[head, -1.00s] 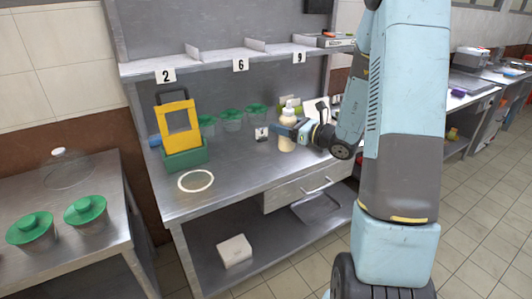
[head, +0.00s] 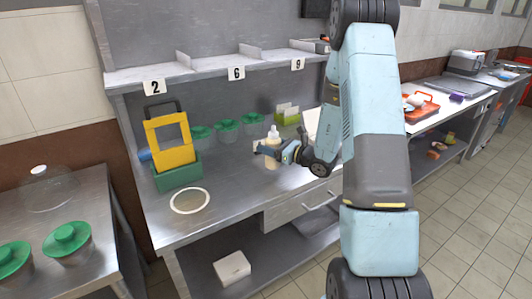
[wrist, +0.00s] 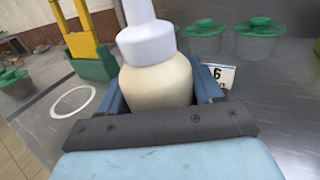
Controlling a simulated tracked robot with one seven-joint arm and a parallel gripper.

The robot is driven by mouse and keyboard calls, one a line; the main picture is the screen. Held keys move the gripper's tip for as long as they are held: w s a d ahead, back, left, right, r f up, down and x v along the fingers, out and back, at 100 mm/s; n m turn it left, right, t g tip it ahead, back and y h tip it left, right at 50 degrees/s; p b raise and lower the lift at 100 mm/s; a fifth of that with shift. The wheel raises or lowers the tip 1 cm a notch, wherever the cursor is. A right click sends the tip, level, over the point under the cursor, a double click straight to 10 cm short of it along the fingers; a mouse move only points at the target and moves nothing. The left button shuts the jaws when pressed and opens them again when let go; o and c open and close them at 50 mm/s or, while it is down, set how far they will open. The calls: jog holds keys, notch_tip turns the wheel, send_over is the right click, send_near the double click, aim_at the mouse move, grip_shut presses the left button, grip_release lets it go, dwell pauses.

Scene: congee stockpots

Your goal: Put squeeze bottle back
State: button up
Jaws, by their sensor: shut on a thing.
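A squeeze bottle with a cream body and a white nozzle cap (head: 273,138) stands upright between the fingers of my gripper (head: 265,152) over the steel counter. In the wrist view the bottle (wrist: 157,80) fills the middle, with a blue finger on each side, and my gripper (wrist: 160,98) is shut on it. Its base is hidden, so I cannot tell whether it touches the counter. A white ring (head: 190,201) is marked on the counter at the front left; it also shows in the wrist view (wrist: 73,101). The ring is empty.
A yellow frame in a green box (head: 178,174) stands behind the ring. Several green-lidded tubs (head: 227,128) line the back. The shelf (head: 205,70) above carries tags 2, 6 and 9. A side table (head: 90,250) holds more lidded tubs. The counter around the ring is clear.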

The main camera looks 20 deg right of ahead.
jog(key=shift+w+a+f, duration=0.15)
jog(key=shift+a+f, duration=0.1)
jog(key=shift+a, duration=0.05)
jog(key=shift+w+a+f, duration=0.1)
jog(key=shift+f, duration=1.45)
jog(key=o, duration=0.8)
jog(key=shift+c, duration=0.2)
